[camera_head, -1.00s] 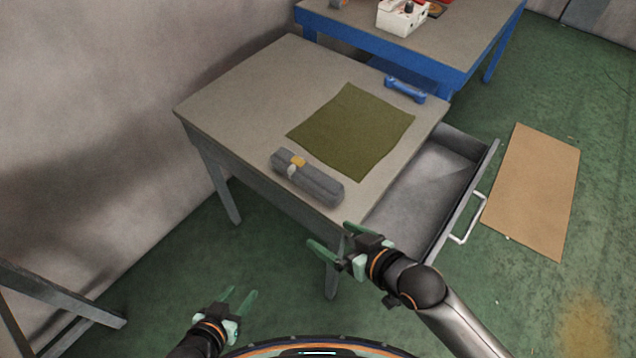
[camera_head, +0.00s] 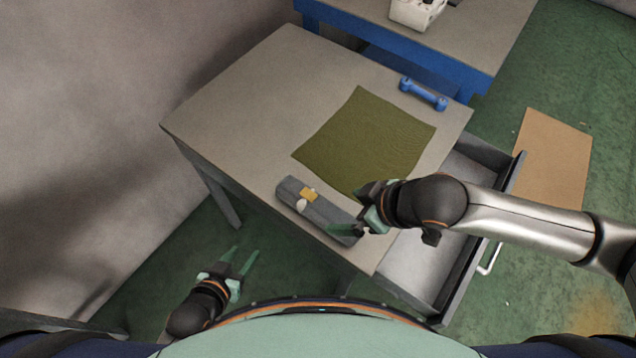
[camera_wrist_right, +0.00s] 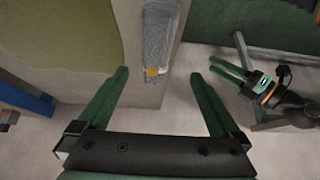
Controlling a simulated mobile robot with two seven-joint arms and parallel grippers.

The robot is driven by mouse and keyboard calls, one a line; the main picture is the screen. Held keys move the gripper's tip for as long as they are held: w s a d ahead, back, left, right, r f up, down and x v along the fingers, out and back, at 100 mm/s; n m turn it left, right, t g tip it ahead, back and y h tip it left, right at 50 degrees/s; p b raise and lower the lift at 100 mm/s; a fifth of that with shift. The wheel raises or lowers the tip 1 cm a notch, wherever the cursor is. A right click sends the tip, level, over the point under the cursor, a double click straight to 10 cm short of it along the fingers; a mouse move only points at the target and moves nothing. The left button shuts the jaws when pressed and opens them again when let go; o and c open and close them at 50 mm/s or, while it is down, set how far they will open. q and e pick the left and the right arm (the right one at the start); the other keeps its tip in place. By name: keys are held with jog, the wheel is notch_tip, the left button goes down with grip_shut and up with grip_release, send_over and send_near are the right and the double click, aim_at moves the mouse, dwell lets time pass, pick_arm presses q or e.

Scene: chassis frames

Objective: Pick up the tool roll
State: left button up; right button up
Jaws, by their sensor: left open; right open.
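The tool roll (camera_head: 290,190) is a dark grey rolled bundle with a yellow tag and a pale fastening. It lies along the near edge of the grey table (camera_head: 240,90). My right gripper (camera_head: 352,212) is open over the roll's right end and hides part of it. In the right wrist view the roll (camera_wrist_right: 160,35) shows ahead of the open right gripper (camera_wrist_right: 159,76), its yellow tag near the line between the fingertips. Whether the fingers touch it I cannot tell. My left gripper (camera_head: 243,255) is open and empty, low and to the left, away from the table.
An olive cloth (camera_head: 365,140) lies flat on the table, with a blue dumbbell-shaped object (camera_head: 423,94) beyond it. An open drawer (camera_head: 425,270) juts out on the right under my right arm. A blue workbench (camera_head: 420,50) stands behind. Cardboard (camera_head: 553,155) lies on the green floor.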

aim_at(325, 210)
jog(key=shift+w+f, duration=0.1)
jog(key=shift+w, duration=0.2)
jog(key=x, duration=0.7)
jog(key=shift+a+b, duration=0.1)
jog(key=shift+b, duration=0.3)
jog(key=shift+x, duration=2.55)
jog(key=shift+f, duration=0.1)
grip_shut()
